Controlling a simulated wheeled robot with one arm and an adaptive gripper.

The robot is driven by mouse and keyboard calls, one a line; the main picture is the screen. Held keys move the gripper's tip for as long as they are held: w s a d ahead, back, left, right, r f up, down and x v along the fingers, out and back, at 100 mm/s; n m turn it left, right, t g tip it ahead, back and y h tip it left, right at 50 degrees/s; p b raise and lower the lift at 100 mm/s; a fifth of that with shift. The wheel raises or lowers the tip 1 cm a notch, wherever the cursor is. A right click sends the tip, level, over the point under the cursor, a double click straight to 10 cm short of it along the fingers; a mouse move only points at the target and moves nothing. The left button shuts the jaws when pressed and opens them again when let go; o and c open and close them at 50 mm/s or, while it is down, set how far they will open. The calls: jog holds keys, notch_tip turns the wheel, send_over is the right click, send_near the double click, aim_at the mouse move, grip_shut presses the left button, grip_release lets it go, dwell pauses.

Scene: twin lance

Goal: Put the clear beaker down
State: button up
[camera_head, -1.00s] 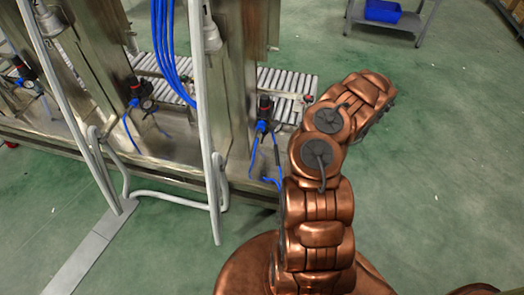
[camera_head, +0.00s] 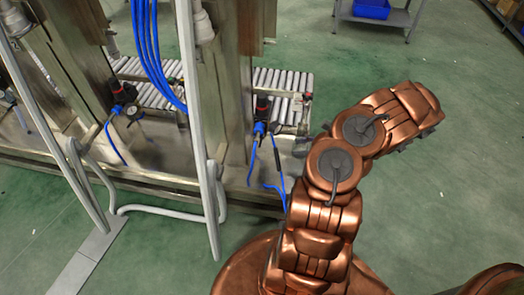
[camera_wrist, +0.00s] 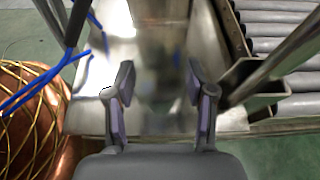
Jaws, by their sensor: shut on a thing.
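My gripper (camera_wrist: 162,102) shows in the wrist view, with a grey finger with a purple pad on each side. Its fingers stand apart and are shut on the clear beaker (camera_wrist: 163,88). The beaker is see-through and its outline is very faint, so its rim, base and tilt cannot be made out. Behind it is a shiny metal surface, and I cannot tell how far below it lies. In the head view my copper arm reaches up and right, and neither the gripper nor the beaker can be made out there.
A metal machine frame (camera_head: 240,90) with posts, hoses and blue cables stands at the left. A roller conveyor (camera_head: 283,80) lies behind it; rollers also show in the wrist view (camera_wrist: 285,45). A blue bin (camera_head: 372,9) sits on a cart at the back. Green floor at the right is clear.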

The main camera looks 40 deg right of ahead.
jog(key=w+a+b, duration=0.1)
jog(key=w+a, duration=0.3)
jog(key=w, duration=0.1)
jog(key=w+a+b, duration=0.2)
jog(key=w+a, duration=0.3)
jog(key=shift+w+a+f+b, duration=0.1)
jog(key=shift+w+a+b, duration=0.1)
jog(key=shift+b, duration=0.1)
jog(key=shift+f+b, duration=0.95)
jog(key=shift+f, duration=0.9)
jog(key=shift+r, duration=0.1)
jog(key=o, duration=1)
jog(key=shift+o, duration=0.2)
